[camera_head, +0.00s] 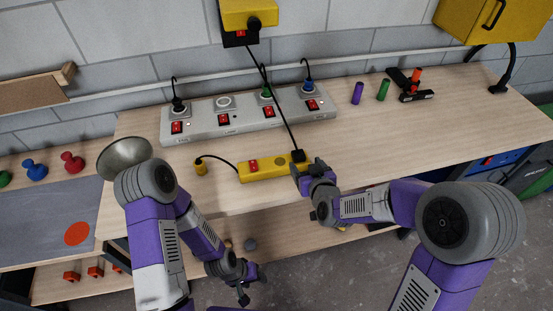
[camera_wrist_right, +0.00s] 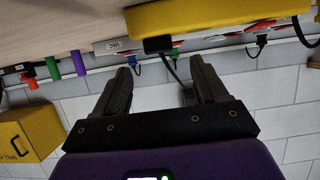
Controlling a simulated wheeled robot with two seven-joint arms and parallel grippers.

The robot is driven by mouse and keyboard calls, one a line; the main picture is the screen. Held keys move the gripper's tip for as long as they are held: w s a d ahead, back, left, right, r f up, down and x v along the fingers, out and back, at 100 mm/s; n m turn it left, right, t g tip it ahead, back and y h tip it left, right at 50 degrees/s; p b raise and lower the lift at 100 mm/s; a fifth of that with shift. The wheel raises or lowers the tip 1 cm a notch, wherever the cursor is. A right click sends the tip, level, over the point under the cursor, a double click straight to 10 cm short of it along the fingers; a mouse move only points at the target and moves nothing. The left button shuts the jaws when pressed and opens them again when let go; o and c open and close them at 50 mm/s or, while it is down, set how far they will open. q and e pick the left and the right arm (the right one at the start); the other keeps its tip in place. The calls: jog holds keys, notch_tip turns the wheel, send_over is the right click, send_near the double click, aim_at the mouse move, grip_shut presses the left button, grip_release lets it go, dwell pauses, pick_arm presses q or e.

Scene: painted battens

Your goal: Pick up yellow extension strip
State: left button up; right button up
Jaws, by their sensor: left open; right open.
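The yellow extension strip (camera_head: 265,168) lies on the wooden table near its front edge. It has a red switch, a black plug (camera_head: 298,156) at its right end and a cord from its left end to a small yellow cylinder (camera_head: 201,166). My right gripper (camera_head: 299,176) is at the strip's right end; whether they touch is unclear. In the right wrist view its fingers (camera_wrist_right: 160,75) are apart and empty, and the strip (camera_wrist_right: 215,17) is beyond the fingertips. My left gripper (camera_head: 250,285) is open, low in front of the table, away from the strip.
A grey socket panel (camera_head: 245,118) with several plugs and red switches stands behind the strip. A black cable runs from a yellow wall box (camera_head: 248,14) down to the plug. Purple (camera_head: 357,93) and green (camera_head: 383,90) cylinders stand farther right. The table's right part is clear.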

aim_at(299, 153)
jog(key=x, duration=0.6)
jog(key=shift+w+f, duration=0.1)
jog(key=shift+w, duration=0.2)
jog(key=c, duration=1.2)
jog(key=shift+c, duration=0.4)
